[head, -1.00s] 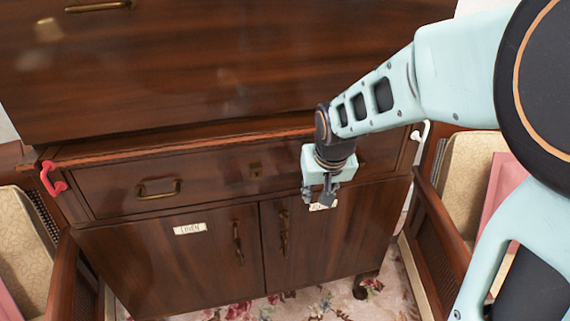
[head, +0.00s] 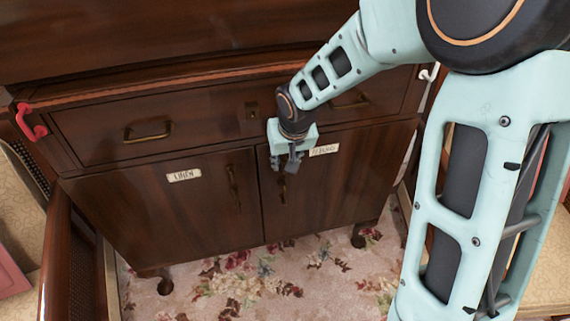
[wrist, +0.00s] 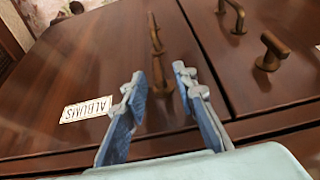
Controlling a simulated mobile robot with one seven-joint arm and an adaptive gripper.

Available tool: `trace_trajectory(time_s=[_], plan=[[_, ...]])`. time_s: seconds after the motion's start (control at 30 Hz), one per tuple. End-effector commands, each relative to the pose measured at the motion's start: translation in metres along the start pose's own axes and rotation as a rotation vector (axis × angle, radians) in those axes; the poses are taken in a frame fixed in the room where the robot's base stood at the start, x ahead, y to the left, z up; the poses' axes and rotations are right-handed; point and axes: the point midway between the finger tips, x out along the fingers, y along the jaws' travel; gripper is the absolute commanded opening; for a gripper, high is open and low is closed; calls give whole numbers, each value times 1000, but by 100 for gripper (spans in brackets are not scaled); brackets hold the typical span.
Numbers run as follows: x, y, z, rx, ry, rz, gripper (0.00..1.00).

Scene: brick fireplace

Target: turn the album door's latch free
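The album door (head: 335,190) is the shut right-hand door of a dark wood cabinet, with an ALBUMS label (head: 324,150) near its top; the label also shows in the wrist view (wrist: 86,110). My gripper (head: 285,168) is in front of this door's upper left part, its fingers apart and empty. In the wrist view, my gripper (wrist: 160,76) has brass door hardware (wrist: 156,40) in line with the gap between its fingers. I cannot tell handle from latch there, or whether anything touches. The neighbouring door has a T-shaped brass knob (wrist: 269,50) and a handle (wrist: 235,15).
The left door (head: 160,220) carries a LINEN label (head: 184,175). A drawer (head: 195,125) with brass pulls lies above both doors. A red hook (head: 30,122) and a white one (head: 429,72) are at the cabinet's sides. Floral carpet (head: 270,280) lies below.

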Motion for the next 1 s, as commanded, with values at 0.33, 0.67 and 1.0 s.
trace_trajectory(time_s=[0.33,0.67,1.0], plan=[[3,0,0,0,1,0,25],[3,0,0,0,0,0,0],[1,0,-1,9,-2,-21,0]])
